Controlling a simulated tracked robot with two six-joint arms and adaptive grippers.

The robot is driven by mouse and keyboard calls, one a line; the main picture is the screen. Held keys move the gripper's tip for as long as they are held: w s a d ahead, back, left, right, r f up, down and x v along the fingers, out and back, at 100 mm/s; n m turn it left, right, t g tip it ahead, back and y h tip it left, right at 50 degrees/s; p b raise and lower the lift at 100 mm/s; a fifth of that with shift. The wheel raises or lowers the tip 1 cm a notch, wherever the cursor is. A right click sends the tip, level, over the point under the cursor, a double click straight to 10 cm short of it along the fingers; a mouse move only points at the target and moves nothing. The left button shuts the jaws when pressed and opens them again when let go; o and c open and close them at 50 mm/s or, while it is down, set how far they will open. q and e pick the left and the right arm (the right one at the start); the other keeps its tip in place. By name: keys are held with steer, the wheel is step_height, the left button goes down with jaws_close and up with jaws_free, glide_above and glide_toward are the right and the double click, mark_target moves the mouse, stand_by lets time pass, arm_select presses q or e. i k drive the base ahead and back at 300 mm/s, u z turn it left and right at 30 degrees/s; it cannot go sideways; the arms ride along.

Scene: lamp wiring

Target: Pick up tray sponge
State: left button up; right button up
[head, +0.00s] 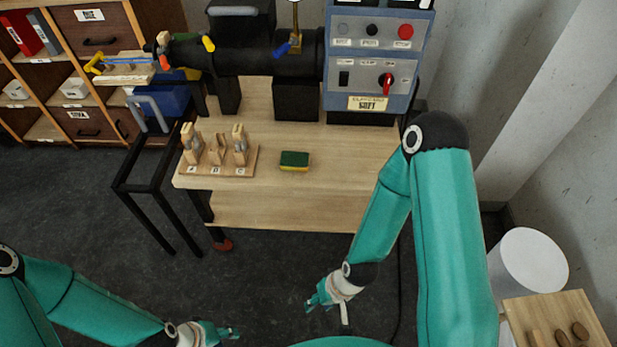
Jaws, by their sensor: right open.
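A sponge (294,161) with a dark green top and a yellow lower layer lies flat on the light wooden bench (330,185), right of a lettered wooden rack. My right gripper (315,302) is open and empty, in front of and below the bench's near edge, well apart from the sponge. My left gripper (234,332) is low at the bottom of the view, far from the sponge. Its fingers are too small to tell whether they are open or shut. No tray shows under the sponge.
The rack (218,170) with several wooden clamps stands left of the sponge. A lathe-like black machine (265,55) and a grey-blue control box (375,65) stand behind. Bare wood lies right of the sponge. A white cylinder (533,262) and a wooden board (560,310) are at lower right.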

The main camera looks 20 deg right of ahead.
mark_target(298, 161)
steer(key=z, duration=0.2)
steer(key=k, duration=0.15)
steer(key=z, duration=0.1)
steer(key=i, duration=1.05)
steer(key=u, duration=0.1)
